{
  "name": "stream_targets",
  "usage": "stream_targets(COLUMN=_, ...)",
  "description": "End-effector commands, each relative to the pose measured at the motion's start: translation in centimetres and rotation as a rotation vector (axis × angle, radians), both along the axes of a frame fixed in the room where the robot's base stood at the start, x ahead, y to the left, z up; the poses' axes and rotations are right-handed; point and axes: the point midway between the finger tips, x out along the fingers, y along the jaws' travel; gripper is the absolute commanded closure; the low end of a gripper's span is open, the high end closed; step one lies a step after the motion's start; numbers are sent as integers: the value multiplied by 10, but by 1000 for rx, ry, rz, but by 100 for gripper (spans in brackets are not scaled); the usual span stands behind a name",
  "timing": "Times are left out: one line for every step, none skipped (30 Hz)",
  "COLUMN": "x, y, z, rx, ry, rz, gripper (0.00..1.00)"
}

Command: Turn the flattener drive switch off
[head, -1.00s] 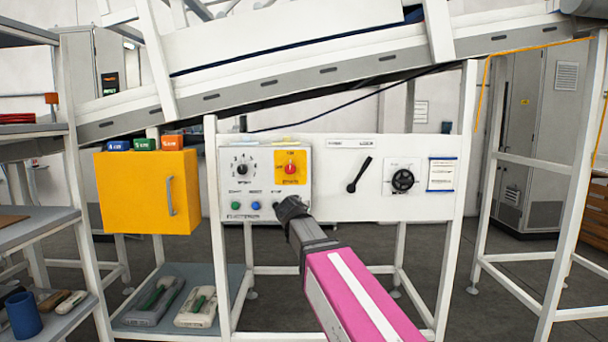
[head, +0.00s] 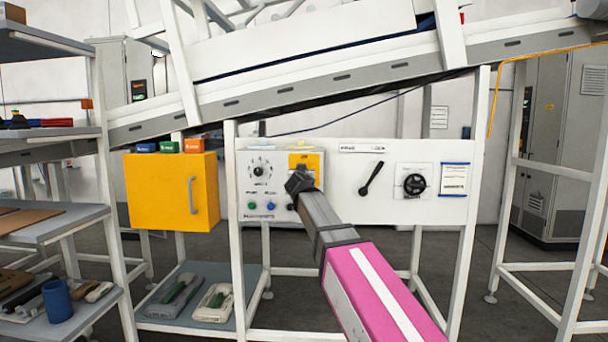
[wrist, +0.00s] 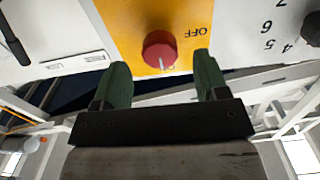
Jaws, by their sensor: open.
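The flattener drive switch is a red round knob (wrist: 160,50) on a yellow plate (wrist: 130,22). The word OFF shows upside down beside it in the wrist view. In the head view the yellow plate (head: 313,161) is on the control box (head: 245,190), and my gripper (head: 299,181) hides the knob. In the wrist view my gripper (wrist: 160,82) is open, with one green finger on each side below the knob. The knob lies ahead, roughly between the fingers; I cannot tell whether they touch it.
A numbered dial (head: 259,171) sits left of the yellow plate, above green and blue buttons (head: 270,206). A black lever (head: 371,178) and a black handwheel (head: 415,185) are to the right. A yellow cabinet (head: 160,190) stands left. A sloped conveyor (head: 330,78) runs above.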

Motion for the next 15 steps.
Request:
stream_targets(x=14, y=0, z=1, rx=0, ry=1, rz=-1, gripper=33)
stream_targets(x=19, y=0, z=1, rx=0, ry=1, rz=-1, gripper=33)
stream_targets(x=26, y=0, z=1, rx=0, ry=1, rz=-1, gripper=33)
stream_targets(x=30, y=-1, z=1, rx=0, ry=1, rz=-1, gripper=33)
stream_targets(x=34, y=-1, z=1, rx=0, ry=1, rz=-1, gripper=33)
stream_targets(x=38, y=-1, z=1, rx=0, ry=1, rz=-1, gripper=33)
stream_targets(x=40, y=-1, z=1, rx=0, ry=1, rz=-1, gripper=33)
stream_targets(x=42, y=-1, z=1, rx=0, ry=0, rz=-1, gripper=33)
stream_targets(x=44, y=-1, z=0, rx=0, ry=0, rz=-1, gripper=33)
stream_targets(x=45, y=-1, z=0, rx=0, ry=0, rz=0, gripper=33)
stream_targets(x=46, y=-1, z=0, rx=0, ry=0, rz=0, gripper=33)
stream_targets(x=46, y=-2, z=0, rx=0, ry=0, rz=0, gripper=33)
stream_targets(x=46, y=-2, z=0, rx=0, ry=0, rz=0, gripper=33)
stream_targets(x=46, y=-2, z=0, rx=0, ry=0, rz=0, gripper=33)
stream_targets(x=45, y=-2, z=0, rx=0, ry=0, rz=0, gripper=33)
